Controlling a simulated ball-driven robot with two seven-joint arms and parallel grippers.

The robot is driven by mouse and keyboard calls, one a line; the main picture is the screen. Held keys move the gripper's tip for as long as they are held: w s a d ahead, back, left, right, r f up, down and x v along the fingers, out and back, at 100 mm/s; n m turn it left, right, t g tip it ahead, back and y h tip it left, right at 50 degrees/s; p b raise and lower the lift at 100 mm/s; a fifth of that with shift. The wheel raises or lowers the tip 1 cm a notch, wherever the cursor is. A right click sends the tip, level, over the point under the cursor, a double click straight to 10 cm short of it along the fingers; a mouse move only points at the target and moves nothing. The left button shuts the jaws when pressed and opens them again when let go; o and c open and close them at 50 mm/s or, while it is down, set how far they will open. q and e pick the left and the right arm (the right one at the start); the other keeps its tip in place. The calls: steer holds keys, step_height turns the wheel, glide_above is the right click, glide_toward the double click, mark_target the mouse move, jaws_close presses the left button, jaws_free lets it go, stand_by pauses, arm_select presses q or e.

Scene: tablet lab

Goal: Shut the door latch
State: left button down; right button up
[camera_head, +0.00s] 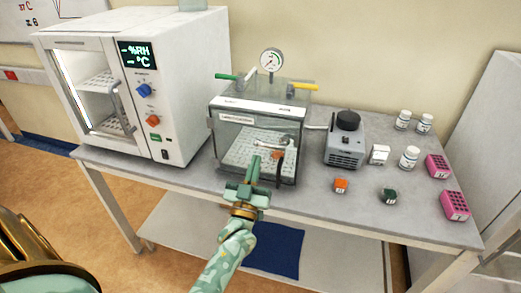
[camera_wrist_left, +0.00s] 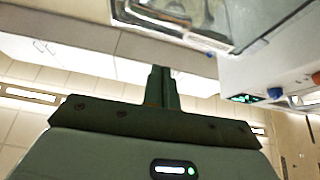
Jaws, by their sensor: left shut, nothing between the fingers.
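The clear chamber (camera_head: 228,140) stands on the bench with its see-through front door facing me. The door looks closed against the frame. A metal latch handle (camera_head: 289,157) stands near the right edge of the door, with a small orange part (camera_head: 277,155) beside it. I cannot tell how far the latch is turned. My left gripper (camera_head: 254,169) is shut and empty, in front of the door and left of the latch. In the left wrist view the shut fingers (camera_wrist_left: 161,88) point toward the chamber's underside edge (camera_wrist_left: 185,38). My right gripper is not in view.
A white climate cabinet (camera_head: 180,100) stands left of the chamber. A grey pump (camera_head: 345,142) stands close on the right. The bench's front edge (camera_head: 330,226) runs below my gripper.

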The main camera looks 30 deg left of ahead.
arm_select(q)
steer(key=shift+v, duration=1.15)
steer(key=shift+s+r, duration=0.1)
steer(key=shift+r, duration=0.05)
